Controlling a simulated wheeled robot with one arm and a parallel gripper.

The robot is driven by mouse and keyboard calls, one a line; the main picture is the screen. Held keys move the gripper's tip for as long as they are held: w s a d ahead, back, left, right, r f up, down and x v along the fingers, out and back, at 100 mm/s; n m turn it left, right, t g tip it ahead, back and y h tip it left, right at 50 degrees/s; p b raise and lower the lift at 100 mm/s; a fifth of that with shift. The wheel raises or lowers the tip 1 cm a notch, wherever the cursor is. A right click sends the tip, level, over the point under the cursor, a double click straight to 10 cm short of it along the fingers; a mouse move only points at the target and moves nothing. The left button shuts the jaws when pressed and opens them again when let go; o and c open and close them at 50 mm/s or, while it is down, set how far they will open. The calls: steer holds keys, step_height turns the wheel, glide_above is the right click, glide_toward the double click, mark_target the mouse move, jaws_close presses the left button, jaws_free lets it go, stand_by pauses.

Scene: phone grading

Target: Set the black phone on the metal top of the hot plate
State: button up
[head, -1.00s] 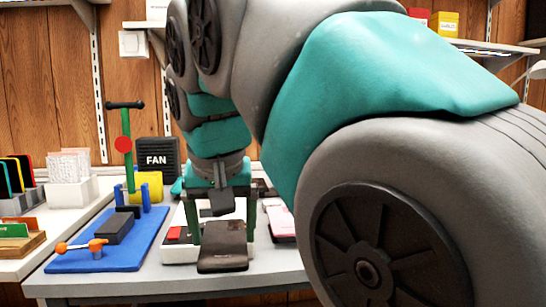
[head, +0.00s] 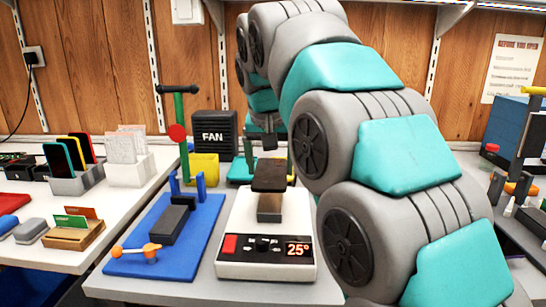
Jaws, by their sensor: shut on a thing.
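The hot plate (head: 235,262) is a white box with a red button, a dark knob and a lit 25° display on its front. Its grey metal top (head: 270,207) shows in the middle, partly covered. The black phone (head: 270,176) is at the far part of the metal top, above it in the picture; I cannot tell whether it touches. My gripper (head: 269,160) is shut on the phone from behind, with its fingers partly hidden by the phone and my arm.
A blue mat (head: 140,262) with a press-like fixture stands left of the hot plate. A black FAN box (head: 213,135) and a yellow block (head: 204,167) stand behind. A phone rack (head: 78,180) is on the left table. My arm covers the right side.

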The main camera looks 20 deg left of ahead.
mark_target(270, 176)
steer(key=shift+f+b, duration=1.1)
steer(key=shift+f, duration=1.25)
steer(key=shift+s+f, duration=0.1)
steer(key=shift+f, duration=0.3)
stand_by(0.7)
steer(key=o, duration=1.2)
steer(key=shift+o, duration=0.2)
steer(key=shift+r+p, duration=0.3)
steer(key=shift+r, duration=0.35)
steer(key=shift+r+p, duration=0.8)
steer(key=shift+r, duration=2.7)
steer(key=shift+s, duration=0.1)
